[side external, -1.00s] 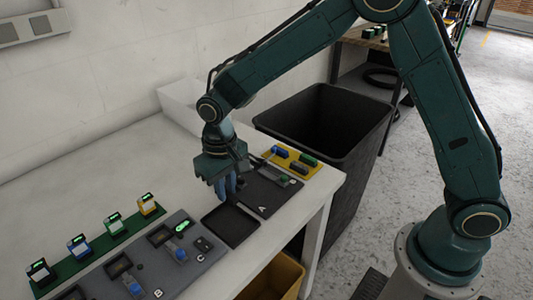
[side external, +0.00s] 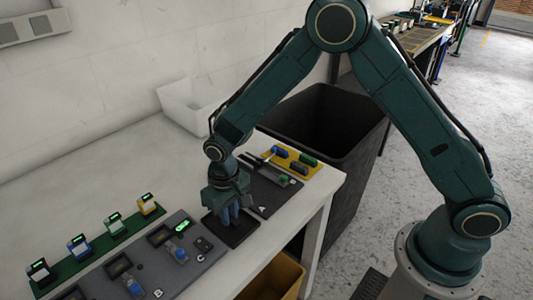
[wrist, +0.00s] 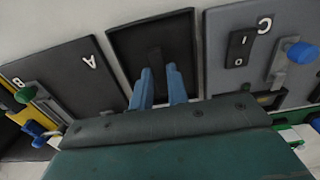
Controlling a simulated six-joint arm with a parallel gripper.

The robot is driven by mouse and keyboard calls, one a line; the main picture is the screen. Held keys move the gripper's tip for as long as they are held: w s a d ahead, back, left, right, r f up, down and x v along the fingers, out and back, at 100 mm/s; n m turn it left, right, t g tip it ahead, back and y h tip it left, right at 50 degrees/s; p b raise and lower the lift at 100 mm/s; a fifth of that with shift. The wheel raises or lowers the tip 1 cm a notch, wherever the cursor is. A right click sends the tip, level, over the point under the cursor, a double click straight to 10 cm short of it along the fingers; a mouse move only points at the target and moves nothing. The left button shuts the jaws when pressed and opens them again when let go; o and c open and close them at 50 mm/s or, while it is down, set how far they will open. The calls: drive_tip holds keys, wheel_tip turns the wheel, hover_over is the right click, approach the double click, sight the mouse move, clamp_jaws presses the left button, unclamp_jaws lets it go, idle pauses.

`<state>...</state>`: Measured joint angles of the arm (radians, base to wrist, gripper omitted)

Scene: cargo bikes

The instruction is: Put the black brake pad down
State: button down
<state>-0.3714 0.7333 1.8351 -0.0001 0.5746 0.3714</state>
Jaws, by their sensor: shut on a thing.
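The black brake pad (wrist: 155,58) shows as a dark shape at the tips of my gripper's blue fingers in the wrist view; its outline is hard to tell from the dark tray. My gripper (side external: 230,215) is shut on it and points down over the shallow black tray (side external: 236,240). The tray (wrist: 121,44) also shows in the wrist view, with its raised rim around the fingertips. I cannot tell whether the pad touches the tray floor. In the side view the fingers hide the pad.
Panel A (side external: 268,200) and panel C (side external: 204,257) flank the tray, with levers and knobs. A yellow holder (side external: 308,173) bears blue, green and dark pieces. A green rack (side external: 95,248) lies front left. A white bin (side external: 190,110) and a black bin (side external: 330,120) stand behind.

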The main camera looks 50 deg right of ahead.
sight(231, 217)
drive_tip(key=shift+f, duration=0.2)
drive_tip(key=shift+f, duration=0.15)
drive_tip(key=c, duration=1.4)
unclamp_jaws()
drive_tip(key=shift+o, duration=0.2)
wheel_tip(231, 217, up, 12)
drive_tip(key=shift+r, duration=0.2)
